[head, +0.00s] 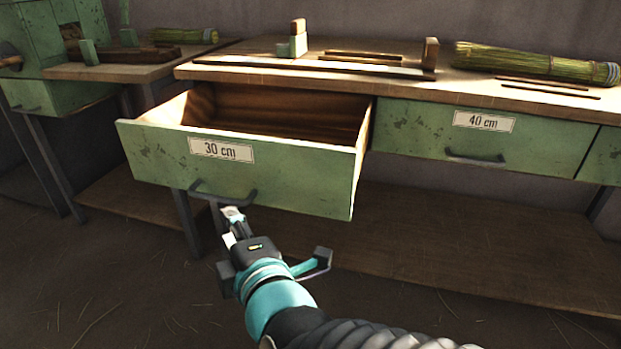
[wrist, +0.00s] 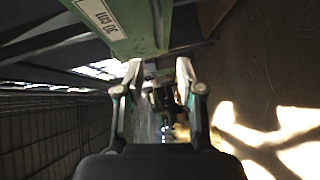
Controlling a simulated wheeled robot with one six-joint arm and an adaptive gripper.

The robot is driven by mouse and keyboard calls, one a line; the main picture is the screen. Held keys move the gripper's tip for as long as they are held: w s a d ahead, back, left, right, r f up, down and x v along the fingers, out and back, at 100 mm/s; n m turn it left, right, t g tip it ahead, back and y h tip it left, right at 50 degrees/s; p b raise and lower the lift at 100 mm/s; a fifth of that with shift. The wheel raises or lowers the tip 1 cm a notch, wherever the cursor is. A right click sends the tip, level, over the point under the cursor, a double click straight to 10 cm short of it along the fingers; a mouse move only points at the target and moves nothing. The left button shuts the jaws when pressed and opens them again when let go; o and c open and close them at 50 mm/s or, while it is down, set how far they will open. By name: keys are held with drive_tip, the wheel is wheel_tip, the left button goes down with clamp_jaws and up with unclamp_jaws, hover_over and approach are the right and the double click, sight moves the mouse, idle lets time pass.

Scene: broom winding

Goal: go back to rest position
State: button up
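The green drawer labelled "30 cm" (head: 270,181) is pulled out from the workbench and looks empty inside where I can see. Its dark handle (head: 222,195) is on the lower front. My gripper (head: 232,217) is just below and in front of this handle, at the end of my teal and black arm. In the wrist view my gripper (wrist: 158,75) has its two fingers apart, with no object clearly held between them. The drawer front (wrist: 118,28) shows at the top of that view. Whether a fingertip touches the handle is unclear.
The workbench top (head: 465,84) carries wooden strips and blocks and a straw bundle (head: 535,63). A shut "40 cm" drawer (head: 425,138) is to the right. A lower shelf (head: 450,240) runs beneath. Another bench with a straw bundle (head: 183,36) stands left. The floor in front looks clear.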

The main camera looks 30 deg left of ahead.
drive_tip(key=s+f+m+g+h, duration=0.2)
drive_tip(key=s+f+m+g, duration=0.25)
drive_tip(key=f, duration=0.25)
drive_tip(key=d+f+m+g+h+p, duration=0.1)
drive_tip(key=d+f+m+h, duration=0.25)
drive_tip(key=d+m, duration=0.35)
drive_tip(key=w+d+r+m+t+h+p, duration=0.1)
drive_tip(key=d+m, duration=0.4)
drive_tip(key=d, duration=0.8)
drive_tip(key=w+d+r+m+h+p, duration=0.4)
drive_tip(key=w+d+r+m, duration=0.1)
drive_tip(key=d, duration=0.8)
drive_tip(key=w+d+r+m+t+h+p, duration=0.1)
drive_tip(key=d+r+m, duration=0.4)
drive_tip(key=d, duration=0.9)
drive_tip(key=shift+w+m+t+h+p, duration=0.35)
drive_tip(key=shift+w+m+h+p, duration=0.35)
drive_tip(key=shift+w+m+h, duration=0.4)
drive_tip(key=shift+o, duration=0.4)
drive_tip(key=shift+a+r, duration=0.1)
